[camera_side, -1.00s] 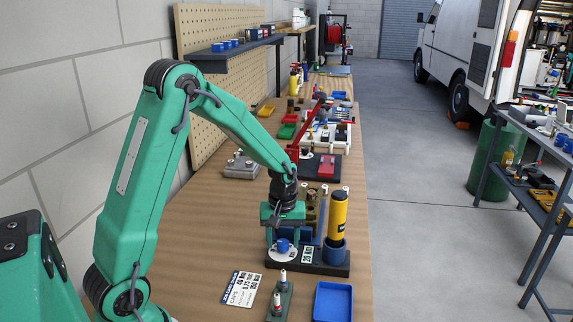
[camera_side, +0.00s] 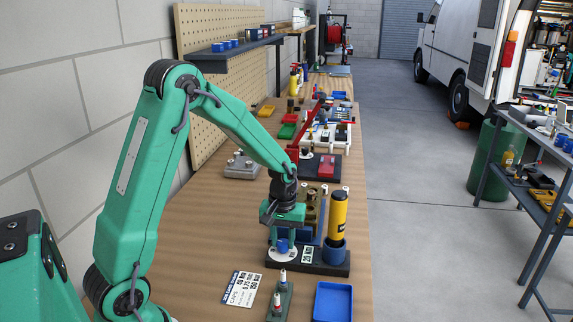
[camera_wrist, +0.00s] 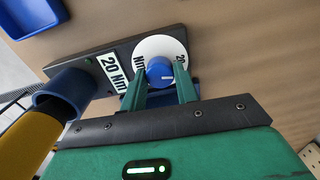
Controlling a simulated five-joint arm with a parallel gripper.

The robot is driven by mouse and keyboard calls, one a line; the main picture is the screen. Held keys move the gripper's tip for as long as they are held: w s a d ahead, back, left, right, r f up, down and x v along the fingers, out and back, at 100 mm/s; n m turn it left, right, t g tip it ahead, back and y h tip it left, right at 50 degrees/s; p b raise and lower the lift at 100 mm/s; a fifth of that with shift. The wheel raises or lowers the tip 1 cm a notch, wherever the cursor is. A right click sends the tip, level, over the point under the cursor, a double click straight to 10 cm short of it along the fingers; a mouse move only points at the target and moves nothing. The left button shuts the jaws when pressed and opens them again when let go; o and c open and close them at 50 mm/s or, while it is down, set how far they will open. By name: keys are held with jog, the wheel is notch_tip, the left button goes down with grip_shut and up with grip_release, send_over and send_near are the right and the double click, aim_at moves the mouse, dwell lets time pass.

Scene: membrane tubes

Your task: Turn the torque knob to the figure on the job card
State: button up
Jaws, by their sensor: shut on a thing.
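My gripper (camera_wrist: 159,80) is shut on the blue torque knob (camera_wrist: 158,67), one finger on each side. The knob carries a white line and sits on a white round dial (camera_wrist: 159,45), where "Nm" and a partly hidden "20" show. The plate (camera_wrist: 113,64) beside it reads "20 Nm". In the side view, my gripper (camera_side: 282,236) reaches down over the knob (camera_side: 282,246) on the dark base (camera_side: 335,268). The job card (camera_side: 241,289) lies in front of the base, with "40 Nm", "0.75 mm" and "150 bar" on it.
A yellow tool (camera_side: 337,217) stands in a blue cup (camera_side: 333,251) at the right of the base. A blue tray (camera_side: 333,301) and a small stand (camera_side: 280,298) are near the front. Bare bench (camera_side: 200,260) lies to the left; more fixtures stand farther back.

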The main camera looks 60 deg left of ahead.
aim_at(283, 242)
jog(key=m, duration=1.3)
jog(key=shift+m, duration=0.3)
dwell(0.3)
jog(key=o, duration=1)
jog(key=shift+c, duration=0.2)
jog(key=shift+r, duration=0.1)
jog(key=shift+r, duration=3.85)
jog(key=shift+r, duration=0.1)
